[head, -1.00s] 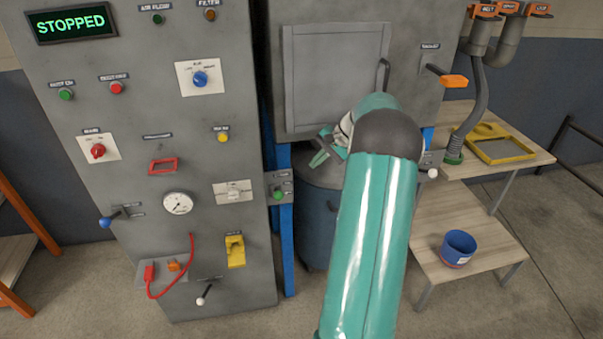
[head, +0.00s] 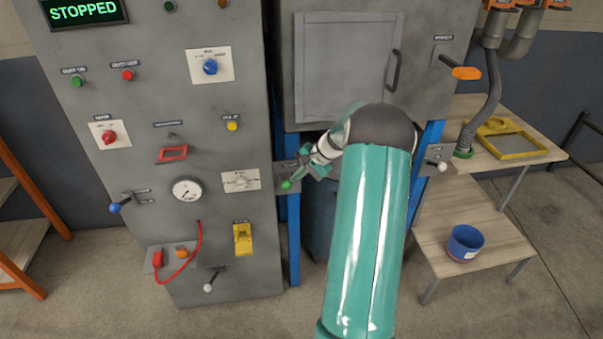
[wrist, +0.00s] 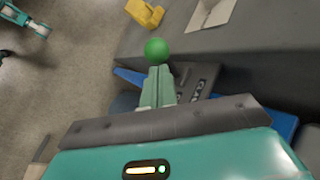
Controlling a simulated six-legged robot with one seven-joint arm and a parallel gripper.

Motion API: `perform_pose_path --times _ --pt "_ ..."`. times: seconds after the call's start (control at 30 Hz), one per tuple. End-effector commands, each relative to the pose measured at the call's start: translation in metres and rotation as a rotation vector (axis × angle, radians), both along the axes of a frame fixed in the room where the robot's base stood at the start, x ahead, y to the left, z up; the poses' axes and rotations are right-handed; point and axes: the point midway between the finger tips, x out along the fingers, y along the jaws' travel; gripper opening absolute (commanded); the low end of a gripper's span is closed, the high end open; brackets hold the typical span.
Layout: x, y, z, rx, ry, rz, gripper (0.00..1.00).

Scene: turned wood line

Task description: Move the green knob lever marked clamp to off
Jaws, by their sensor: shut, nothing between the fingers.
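The green knob (head: 286,184) of the clamp lever is on a small grey plate (head: 284,170) at the right edge of the grey control cabinet, by the blue post. In the wrist view the green knob (wrist: 157,50) is just beyond my fingertips. My gripper (head: 298,178) is shut and empty, with its fingertips at the knob; the wrist view shows the closed fingers (wrist: 159,72) too. I cannot tell whether they touch the knob.
A blue post (head: 293,240) stands just below the plate. A blue bucket (head: 464,243) sits on the lower shelf at right.

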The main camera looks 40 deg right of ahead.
Motion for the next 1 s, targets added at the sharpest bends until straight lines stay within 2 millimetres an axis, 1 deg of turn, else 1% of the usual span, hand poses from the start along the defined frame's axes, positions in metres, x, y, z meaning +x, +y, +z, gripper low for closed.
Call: perform_pose_path --times 0.3,0.67,0.87,1.0 --pt "-0.001 0.0 -0.001 -0.005 -0.008 -0.002 0.0" --pt "-0.006 0.003 -0.007 -0.042 -0.063 -0.001 0.0" --pt "-0.011 0.006 -0.014 -0.077 -0.115 -0.003 0.0" --pt "-0.015 0.01 -0.023 -0.075 -0.112 0.001 0.0"
